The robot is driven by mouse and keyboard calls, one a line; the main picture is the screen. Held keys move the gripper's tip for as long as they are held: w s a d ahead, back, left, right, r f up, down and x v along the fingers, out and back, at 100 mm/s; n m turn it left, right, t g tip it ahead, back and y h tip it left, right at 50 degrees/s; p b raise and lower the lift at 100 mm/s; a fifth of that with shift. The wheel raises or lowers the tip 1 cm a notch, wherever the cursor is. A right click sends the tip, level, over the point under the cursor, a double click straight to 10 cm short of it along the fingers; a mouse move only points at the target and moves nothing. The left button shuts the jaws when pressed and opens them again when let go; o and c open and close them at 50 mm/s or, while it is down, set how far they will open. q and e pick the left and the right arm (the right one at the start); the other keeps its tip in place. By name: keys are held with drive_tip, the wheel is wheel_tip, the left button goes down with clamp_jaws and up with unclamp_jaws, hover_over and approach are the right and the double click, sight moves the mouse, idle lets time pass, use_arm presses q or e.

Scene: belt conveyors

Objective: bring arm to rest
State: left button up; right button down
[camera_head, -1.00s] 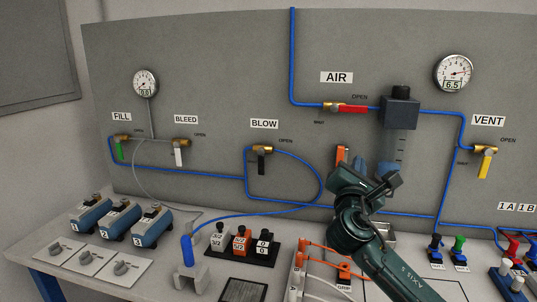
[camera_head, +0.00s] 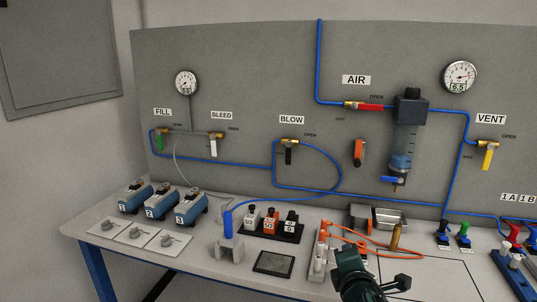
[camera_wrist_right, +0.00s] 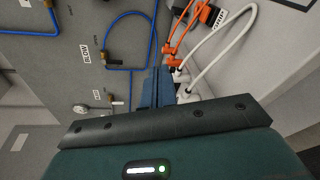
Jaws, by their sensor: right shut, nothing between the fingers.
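My right arm (camera_head: 355,272) comes up from the bottom edge in the head view, over the front of the bench and right of its middle. Its fingertips cannot be made out there. In the right wrist view my right gripper (camera_wrist_right: 157,84) shows as two blue fingers close together, shut and with nothing between them. They point toward the panel and appear clear of it. My left arm and gripper are in neither view.
The bench (camera_head: 190,250) stands against a grey panel (camera_head: 240,90) with valves and blue hoses. Orange cables (camera_head: 375,245), a metal tray (camera_head: 390,217) and a connector block (camera_head: 316,262) lie near my right arm. Three blue units (camera_head: 160,205) stand at the left.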

drive_tip(key=s+a+f+m+g+y, duration=0.35)
drive_tip(key=s+f+m, duration=0.35)
drive_tip(key=s+f, duration=0.6)
drive_tip(key=s+f+m+y, duration=0.1)
drive_tip(key=s+f+m, duration=0.2)
drive_tip(key=s+m, duration=0.2)
drive_tip(key=s+f+m+g+y+p, duration=0.1)
drive_tip(key=s+f+m, duration=0.3)
drive_tip(key=s, duration=0.6)
drive_tip(key=shift+s+a+m, duration=0.15)
drive_tip(key=shift+s+m, duration=0.15)
drive_tip(key=shift+m, duration=0.8)
drive_tip(key=shift+f+g, duration=0.1)
drive_tip(key=shift+g, duration=0.15)
